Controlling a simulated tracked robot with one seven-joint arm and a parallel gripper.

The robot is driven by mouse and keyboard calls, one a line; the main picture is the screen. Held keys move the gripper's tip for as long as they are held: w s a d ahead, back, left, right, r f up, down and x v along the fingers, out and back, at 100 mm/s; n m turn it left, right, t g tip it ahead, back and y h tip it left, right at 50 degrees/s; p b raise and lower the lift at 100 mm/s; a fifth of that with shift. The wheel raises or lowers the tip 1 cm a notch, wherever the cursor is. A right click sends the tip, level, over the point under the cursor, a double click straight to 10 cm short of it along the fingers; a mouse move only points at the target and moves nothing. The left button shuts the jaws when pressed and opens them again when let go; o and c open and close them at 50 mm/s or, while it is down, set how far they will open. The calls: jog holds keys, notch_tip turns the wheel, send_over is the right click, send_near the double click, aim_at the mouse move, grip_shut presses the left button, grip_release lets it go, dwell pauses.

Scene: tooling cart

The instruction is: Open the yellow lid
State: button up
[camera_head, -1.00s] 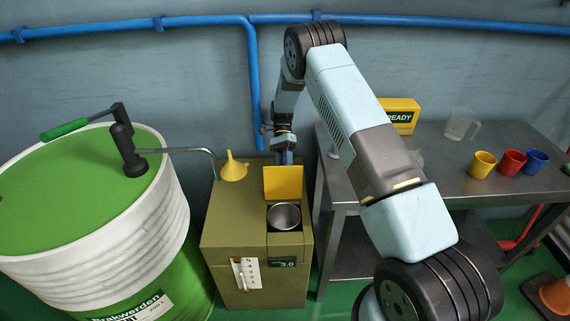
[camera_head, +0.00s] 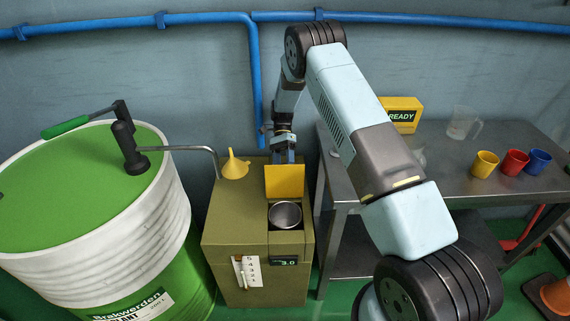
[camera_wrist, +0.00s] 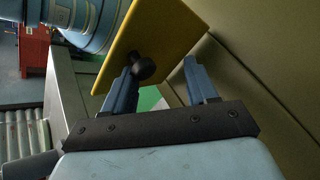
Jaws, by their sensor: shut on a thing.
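The yellow lid (camera_head: 285,181) stands raised, close to upright, behind the round metal opening (camera_head: 285,215) of the olive cabinet (camera_head: 232,222). The opening is uncovered. My gripper (camera_head: 284,157) is behind the lid, its fingers partly hidden there in the head view. In the wrist view the lid (camera_wrist: 172,35) fills the upper middle, with a black knob (camera_wrist: 144,67) on the face toward me.
A yellow funnel (camera_head: 235,166) sits on the cabinet's left top. A green and white drum (camera_head: 160,240) with a bent spout stands left. A metal table (camera_head: 440,185) at right holds several cups, a clear jug and a yellow box (camera_head: 402,112). A blue pipe runs behind.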

notch_tip(320, 180, up, 9)
send_over(288, 165)
jog(key=s+d+r, duration=0.2)
jog(key=s+r, duration=0.2)
jog(key=s, duration=0.4)
jog(key=shift+s, duration=0.35)
